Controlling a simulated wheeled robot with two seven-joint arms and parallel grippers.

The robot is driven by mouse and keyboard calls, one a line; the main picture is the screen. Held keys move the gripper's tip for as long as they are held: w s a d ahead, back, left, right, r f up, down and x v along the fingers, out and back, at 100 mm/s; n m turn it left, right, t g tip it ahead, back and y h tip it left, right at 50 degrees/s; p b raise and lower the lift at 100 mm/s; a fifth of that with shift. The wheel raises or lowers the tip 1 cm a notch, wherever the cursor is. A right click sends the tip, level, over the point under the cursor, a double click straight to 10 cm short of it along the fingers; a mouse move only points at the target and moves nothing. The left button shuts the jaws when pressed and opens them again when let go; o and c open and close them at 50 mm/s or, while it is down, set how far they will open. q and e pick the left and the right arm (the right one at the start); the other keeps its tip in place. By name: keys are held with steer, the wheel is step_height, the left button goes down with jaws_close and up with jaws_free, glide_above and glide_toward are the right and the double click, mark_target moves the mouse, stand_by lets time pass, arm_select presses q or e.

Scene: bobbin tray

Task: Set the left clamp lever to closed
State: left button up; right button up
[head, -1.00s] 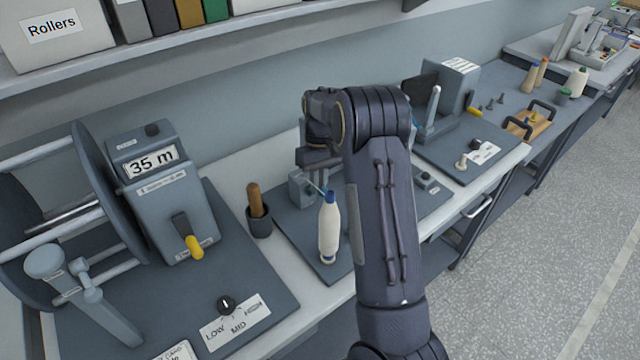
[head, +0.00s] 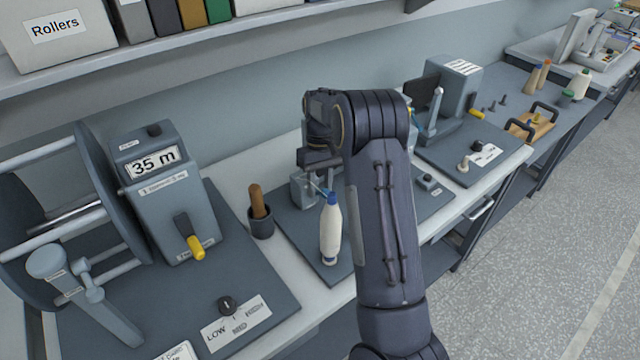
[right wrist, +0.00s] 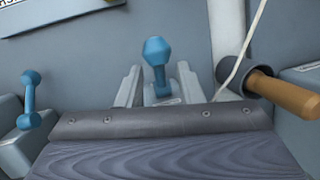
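The left clamp lever (right wrist: 157,62) is a blue stick with a faceted knob, on a grey clamp block. In the right wrist view it stands between the two grey fingers of my right gripper (right wrist: 160,86), which are apart on either side of it. I see no clear contact. In the head view the right gripper (head: 317,178) is over the clamp base (head: 302,188), and my forearm hides much of that area. A second blue lever (right wrist: 31,98) stands at the left of the right wrist view. My left gripper is not in view.
A white bobbin with a blue top (head: 330,232) stands close in front of the gripper. A dark cup (head: 260,222) with a wooden-handled tool is to the left. The counter machine (head: 165,205) stands further left. Another station (head: 455,95) lies right of my arm.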

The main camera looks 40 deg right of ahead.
steer(key=b+v, duration=0.1)
steer(key=v, duration=0.6)
steer(key=shift+r, duration=0.35)
steer(key=shift+d, duration=0.1)
